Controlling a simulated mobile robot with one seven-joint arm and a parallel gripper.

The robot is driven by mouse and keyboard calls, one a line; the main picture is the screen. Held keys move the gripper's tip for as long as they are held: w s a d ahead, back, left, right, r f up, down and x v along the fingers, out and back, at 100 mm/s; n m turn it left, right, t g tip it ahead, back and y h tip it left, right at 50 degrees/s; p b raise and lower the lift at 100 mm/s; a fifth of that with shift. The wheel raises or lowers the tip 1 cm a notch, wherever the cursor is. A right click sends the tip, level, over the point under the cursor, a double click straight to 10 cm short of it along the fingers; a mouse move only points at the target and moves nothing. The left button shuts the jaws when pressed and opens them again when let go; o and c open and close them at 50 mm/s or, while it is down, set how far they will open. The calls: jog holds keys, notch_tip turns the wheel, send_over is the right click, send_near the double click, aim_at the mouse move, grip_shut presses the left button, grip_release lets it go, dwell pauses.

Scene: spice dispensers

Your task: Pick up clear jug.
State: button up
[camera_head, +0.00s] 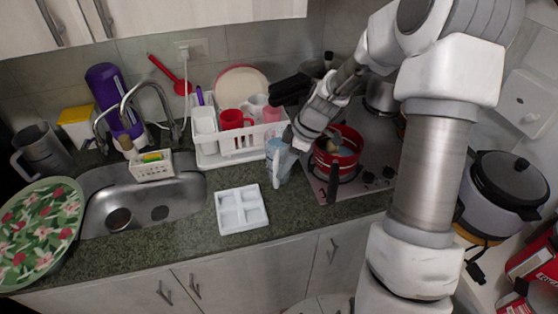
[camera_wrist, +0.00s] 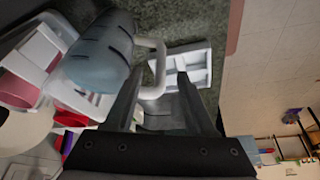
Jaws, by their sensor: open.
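The clear jug (camera_head: 281,157) stands on the counter between the dish rack and the stove. It looks bluish and see-through, with a pale handle (camera_head: 276,172) facing the front of the counter. In the wrist view the jug (camera_wrist: 100,52) is at upper left, and its handle (camera_wrist: 160,62) reaches right and down between my fingertips. My gripper (camera_head: 291,138) is just above and beside the jug's top. It also shows in the wrist view (camera_wrist: 156,84), open, with its fingers on either side of the handle's lower part. I cannot tell whether either finger touches it.
A white dish rack (camera_head: 243,155) with cups stands behind the jug. A red pot (camera_head: 337,150) on the stove is close on the right. A white four-compartment tray (camera_head: 241,208) lies in front, to the left. The sink (camera_head: 150,205) is farther left.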

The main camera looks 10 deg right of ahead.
jog(key=shift+p+x, duration=0.6)
jog(key=shift+x, duration=2.15)
jog(key=shift+c, duration=0.3)
grip_shut()
jog(key=shift+r, duration=0.15)
